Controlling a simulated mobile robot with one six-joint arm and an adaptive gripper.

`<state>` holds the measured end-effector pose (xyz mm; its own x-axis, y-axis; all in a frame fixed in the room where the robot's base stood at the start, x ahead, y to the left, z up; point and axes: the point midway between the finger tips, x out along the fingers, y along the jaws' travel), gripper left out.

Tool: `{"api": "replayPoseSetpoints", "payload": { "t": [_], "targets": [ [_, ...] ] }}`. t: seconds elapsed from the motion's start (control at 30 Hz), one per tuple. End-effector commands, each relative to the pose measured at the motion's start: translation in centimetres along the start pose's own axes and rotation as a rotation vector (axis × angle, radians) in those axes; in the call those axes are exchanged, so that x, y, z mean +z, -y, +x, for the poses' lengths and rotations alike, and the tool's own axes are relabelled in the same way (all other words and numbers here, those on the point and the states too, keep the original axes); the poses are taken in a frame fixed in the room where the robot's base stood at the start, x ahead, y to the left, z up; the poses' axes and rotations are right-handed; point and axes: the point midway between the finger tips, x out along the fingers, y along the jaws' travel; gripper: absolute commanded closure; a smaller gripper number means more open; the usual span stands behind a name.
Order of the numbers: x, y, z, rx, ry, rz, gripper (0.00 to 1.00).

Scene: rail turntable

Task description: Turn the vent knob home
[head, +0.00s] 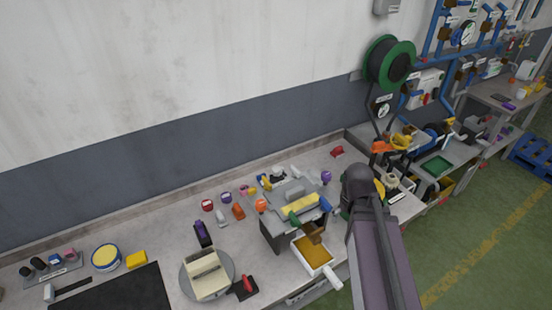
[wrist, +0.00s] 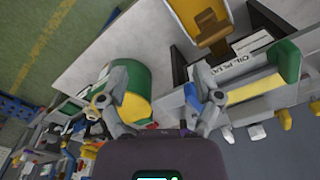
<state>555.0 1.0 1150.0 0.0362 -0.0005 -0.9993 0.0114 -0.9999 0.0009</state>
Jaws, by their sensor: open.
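No knob carries a readable vent label, so I cannot tell for sure which is the vent knob. A small blue part (head: 325,204) sits at the right end of a grey bench unit (head: 284,236); a blue part (wrist: 191,96) also shows beside the right finger in the wrist view. The unit has a yellow strip (head: 300,205) and a green end piece (head: 294,217). My gripper (wrist: 160,108) is open, its fingers spread, with nothing seen between them. A green and yellow round part (wrist: 134,88) lies behind the left finger. In the head view my arm hides the gripper.
A yellow-filled white pan (head: 315,256) stands at the unit's front. A grey round plate with a cream block (head: 206,274), a red-handled part (head: 245,287) and several small coloured pieces lie to its left. A green reel (head: 390,62) and blue pipework (head: 440,40) stand at the back right.

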Motion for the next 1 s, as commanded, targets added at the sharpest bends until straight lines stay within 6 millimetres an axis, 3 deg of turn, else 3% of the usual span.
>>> {"api": "replayPoseSetpoints", "payload": {
  "t": [0.03, 0.2, 0.47, 0.6, 0.87, 1.0],
  "targets": [
    [-0.4, 0.1, -2.1, 0.000, -0.003, -0.006, 0.17],
    [-1.5, 0.4, -5.1, 0.000, -0.012, -0.037, 0.17],
    [-4.0, 1.6, -8.4, -0.001, -0.018, -0.144, 0.17],
    [-6.7, 3.1, -9.9, -0.001, -0.019, -0.270, 0.17],
    [-12.4, 7.5, -10.4, -0.003, -0.009, -0.616, 0.17],
    [-16.0, 10.9, -10.2, -0.007, 0.001, -0.848, 0.17]
  ]
}}
